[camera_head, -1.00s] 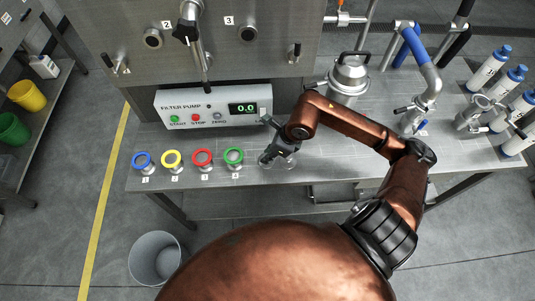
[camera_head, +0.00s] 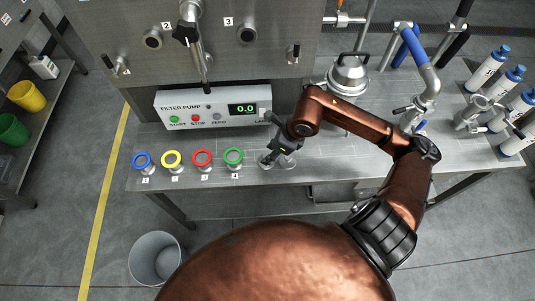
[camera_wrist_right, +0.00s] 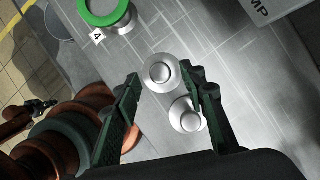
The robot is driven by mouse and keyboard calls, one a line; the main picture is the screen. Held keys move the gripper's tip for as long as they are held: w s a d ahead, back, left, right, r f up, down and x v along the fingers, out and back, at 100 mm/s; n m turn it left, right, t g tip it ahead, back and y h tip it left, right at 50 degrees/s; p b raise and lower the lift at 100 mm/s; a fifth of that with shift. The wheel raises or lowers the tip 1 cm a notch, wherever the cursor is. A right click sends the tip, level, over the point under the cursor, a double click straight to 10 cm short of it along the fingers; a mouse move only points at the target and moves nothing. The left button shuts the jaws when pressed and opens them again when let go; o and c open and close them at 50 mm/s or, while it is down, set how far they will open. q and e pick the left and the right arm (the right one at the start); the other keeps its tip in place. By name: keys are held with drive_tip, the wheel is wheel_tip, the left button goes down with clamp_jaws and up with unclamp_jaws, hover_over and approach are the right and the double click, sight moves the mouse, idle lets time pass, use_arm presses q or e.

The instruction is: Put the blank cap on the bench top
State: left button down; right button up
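Two round silver caps, each with a raised centre knob, sit close together on the bench top (camera_head: 330,180), to the right of the green ring. In the right wrist view one cap (camera_wrist_right: 161,73) shows between my fingertips, and the other (camera_wrist_right: 187,117) lies nearer, partly behind the right finger. I cannot tell which one is the blank cap. My right gripper (camera_wrist_right: 163,75) is open, with a finger on each side of the first cap; it holds nothing. In the head view my right gripper (camera_head: 277,152) hangs over the caps and partly hides them.
Numbered fittings with blue (camera_head: 142,160), yellow (camera_head: 171,159), red (camera_head: 202,158) and green (camera_head: 233,156) rings stand in a row to the left. The filter pump box (camera_head: 213,106) is behind. A lidded metal vessel (camera_head: 348,77) stands right. The front bench edge is close.

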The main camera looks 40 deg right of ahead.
drive_tip(key=p+v, duration=0.1)
drive_tip(key=v, duration=0.8)
drive_tip(key=shift+s+r, duration=0.15)
drive_tip(key=shift+r, duration=0.25)
